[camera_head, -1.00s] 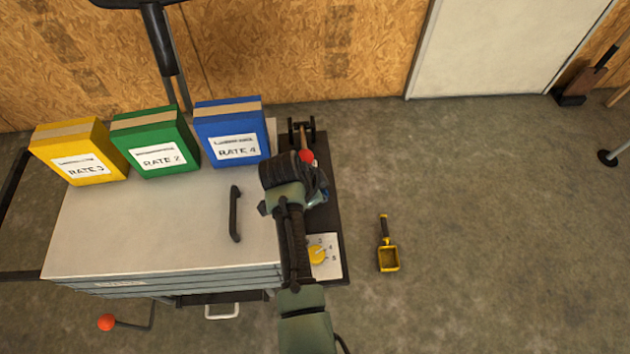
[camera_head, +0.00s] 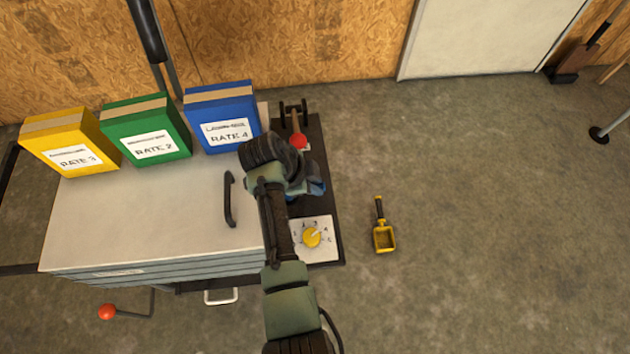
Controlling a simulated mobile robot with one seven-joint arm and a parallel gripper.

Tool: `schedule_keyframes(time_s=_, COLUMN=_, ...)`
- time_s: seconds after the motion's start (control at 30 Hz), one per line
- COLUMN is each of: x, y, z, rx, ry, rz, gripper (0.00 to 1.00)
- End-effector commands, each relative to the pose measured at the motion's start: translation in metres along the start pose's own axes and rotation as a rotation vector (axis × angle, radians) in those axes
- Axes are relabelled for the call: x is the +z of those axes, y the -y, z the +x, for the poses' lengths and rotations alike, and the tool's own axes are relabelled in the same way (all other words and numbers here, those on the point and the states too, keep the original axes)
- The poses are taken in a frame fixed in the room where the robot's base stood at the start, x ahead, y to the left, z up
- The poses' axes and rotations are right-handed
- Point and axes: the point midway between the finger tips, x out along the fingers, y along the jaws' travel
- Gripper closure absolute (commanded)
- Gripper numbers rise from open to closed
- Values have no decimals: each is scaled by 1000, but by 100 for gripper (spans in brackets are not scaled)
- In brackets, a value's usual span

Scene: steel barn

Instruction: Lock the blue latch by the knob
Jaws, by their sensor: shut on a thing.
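The blue latch (camera_head: 316,188) is on the dark side panel at the right of the grey cabinet. Only part of its blue body shows; the rest, with its knob, is hidden behind my wrist. My gripper (camera_head: 304,178) is at the latch, pointing down, and its fingertips are mostly hidden. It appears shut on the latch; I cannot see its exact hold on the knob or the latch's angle.
A red-knobbed lever (camera_head: 298,141) stands just behind the latch, and a yellow dial (camera_head: 312,236) is in front. Blue (camera_head: 222,118), green (camera_head: 146,140) and yellow (camera_head: 70,142) boxes stand on the cabinet (camera_head: 150,215). A yellow scoop (camera_head: 384,238) lies on the floor, right.

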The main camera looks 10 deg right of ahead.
Motion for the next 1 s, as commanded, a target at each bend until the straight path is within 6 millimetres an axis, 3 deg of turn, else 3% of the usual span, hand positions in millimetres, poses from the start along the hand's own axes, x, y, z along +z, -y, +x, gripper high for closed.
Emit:
schedule_keyframes(time_s=0.17, x=0, y=-2, z=1, rx=7, ry=0, rz=2, gripper=100)
schedule_keyframes(time_s=0.2, x=0, y=-2, z=1, rx=7, ry=0, rz=2, gripper=77)
schedule_keyframes(time_s=0.27, x=0, y=-2, z=1, rx=7, ry=0, rz=1, gripper=68)
schedule_keyframes(time_s=0.63, x=0, y=0, z=-10, rx=1, ry=0, rz=0, gripper=68)
schedule_keyframes(time_s=1.0, x=0, y=0, z=-87, rx=0, ry=1, rz=0, gripper=68)
